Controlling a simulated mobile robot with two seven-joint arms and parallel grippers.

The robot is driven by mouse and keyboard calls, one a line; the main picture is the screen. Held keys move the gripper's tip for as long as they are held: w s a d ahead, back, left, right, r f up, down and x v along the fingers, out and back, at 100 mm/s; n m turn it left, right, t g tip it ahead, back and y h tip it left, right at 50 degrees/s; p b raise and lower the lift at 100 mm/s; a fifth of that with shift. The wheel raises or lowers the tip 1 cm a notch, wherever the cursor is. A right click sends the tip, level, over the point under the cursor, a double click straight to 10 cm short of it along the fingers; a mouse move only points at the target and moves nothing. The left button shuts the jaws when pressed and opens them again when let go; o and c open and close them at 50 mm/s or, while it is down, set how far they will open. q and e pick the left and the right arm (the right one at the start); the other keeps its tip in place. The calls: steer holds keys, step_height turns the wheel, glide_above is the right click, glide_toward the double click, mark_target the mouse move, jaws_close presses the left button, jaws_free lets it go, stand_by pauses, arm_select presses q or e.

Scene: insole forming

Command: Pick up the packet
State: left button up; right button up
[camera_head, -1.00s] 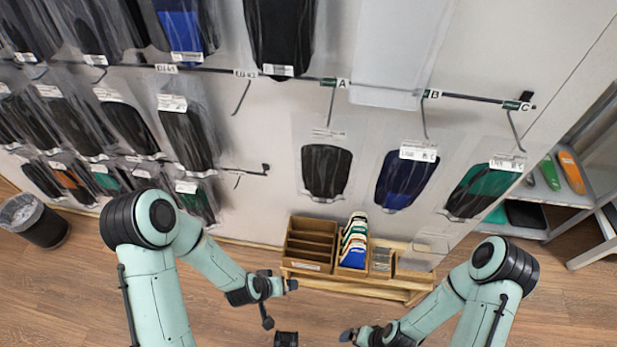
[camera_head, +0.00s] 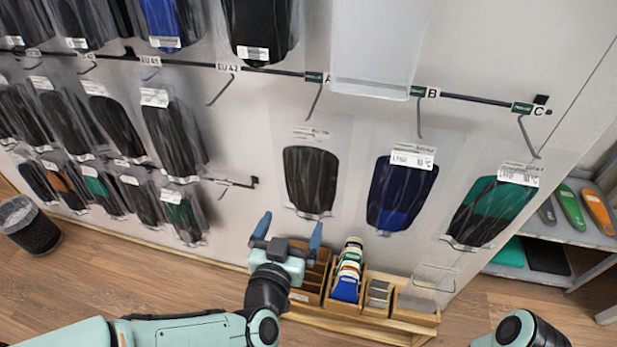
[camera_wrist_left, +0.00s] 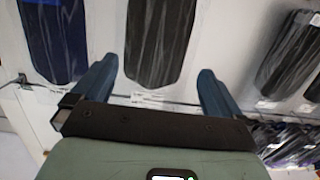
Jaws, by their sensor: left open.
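Clear packets hang on the wall. A black-insole packet (camera_head: 311,180) hangs below sign A, a blue one (camera_head: 402,195) below B and a green one (camera_head: 490,212) below C. My left gripper (camera_head: 290,228) is open and empty, pointing up at the wall, just below and left of the black packet in the head view. In the left wrist view, a black-insole packet (camera_wrist_left: 160,40) shows beyond and between the open fingers (camera_wrist_left: 156,72), with a blue one (camera_wrist_left: 52,40) at left. I cannot tell whether the fingers touch anything. My right gripper is out of view.
A wooden organiser (camera_head: 365,325) with card slots stands below the hanging packets, close to my left gripper. Many black packets (camera_head: 175,140) hang at left. Hooks stick out from the rail (camera_head: 470,97). A grey shelf (camera_head: 575,232) stands at right, a bin (camera_head: 30,228) at left.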

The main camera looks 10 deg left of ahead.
arm_select(q)
steer(key=w+p, duration=0.1)
steer(key=p, duration=0.1)
glide_toward(308, 189)
steer(key=w, duration=0.3)
steer(key=shift+w+f, duration=0.25)
steer(key=shift+w, duration=0.65)
steer(key=shift+w+f, duration=0.25)
steer(key=shift+w, duration=0.7)
steer(key=shift+w+f, duration=0.25)
steer(key=shift+w, duration=0.65)
steer(key=c, duration=0.9)
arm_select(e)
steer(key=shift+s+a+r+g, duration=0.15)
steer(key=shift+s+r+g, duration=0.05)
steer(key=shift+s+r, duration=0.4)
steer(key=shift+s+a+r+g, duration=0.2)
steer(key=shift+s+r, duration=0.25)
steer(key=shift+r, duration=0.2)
